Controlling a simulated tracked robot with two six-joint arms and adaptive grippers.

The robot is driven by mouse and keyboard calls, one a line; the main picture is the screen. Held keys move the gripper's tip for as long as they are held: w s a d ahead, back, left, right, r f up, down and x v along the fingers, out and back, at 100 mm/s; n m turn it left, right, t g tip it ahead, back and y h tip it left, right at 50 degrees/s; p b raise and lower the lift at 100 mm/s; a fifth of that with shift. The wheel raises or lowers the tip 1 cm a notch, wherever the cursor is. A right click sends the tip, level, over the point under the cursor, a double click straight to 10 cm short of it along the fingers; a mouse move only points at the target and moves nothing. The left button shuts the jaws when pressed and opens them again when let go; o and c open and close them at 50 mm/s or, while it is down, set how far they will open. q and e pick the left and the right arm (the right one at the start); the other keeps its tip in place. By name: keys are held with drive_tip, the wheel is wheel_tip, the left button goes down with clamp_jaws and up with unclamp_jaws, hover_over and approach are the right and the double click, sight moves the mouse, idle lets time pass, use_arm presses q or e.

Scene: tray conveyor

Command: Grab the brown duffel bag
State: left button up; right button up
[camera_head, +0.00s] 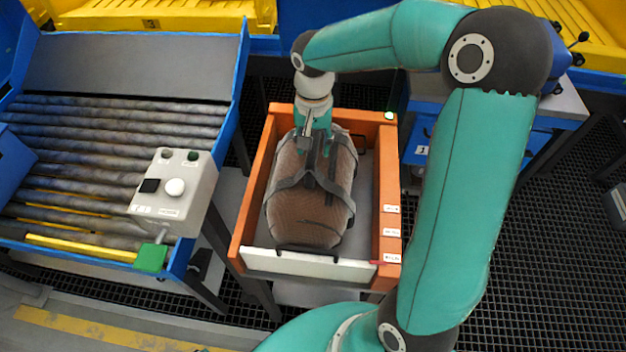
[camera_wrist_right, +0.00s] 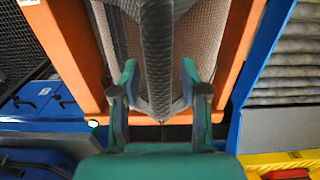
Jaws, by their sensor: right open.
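The brown duffel bag (camera_head: 306,215) lies in an orange-walled tray (camera_head: 251,190) with a pale front edge. It has grey straps and a ribbed brown surface. My right gripper (camera_head: 316,150) is over the bag's far end, pointing down at it. In the right wrist view my right gripper (camera_wrist_right: 160,95) is open, its two teal fingers on either side of the bag's dark grey strap (camera_wrist_right: 157,50). Whether the fingers touch the strap or the bag I cannot tell. My left gripper is in neither view.
A roller conveyor (camera_head: 100,115) with blue sides stands to the left. A control box (camera_head: 175,188) with buttons is at its near corner. Yellow bins (camera_head: 150,14) are at the back. A blue cabinet (camera_head: 425,135) stands right of the tray.

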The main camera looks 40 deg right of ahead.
drive_tip(key=shift+f+b, duration=0.25)
drive_tip(key=shift+b, duration=0.05)
idle(0.5)
clamp_jaws()
idle(0.3)
drive_tip(key=shift+r, duration=0.1)
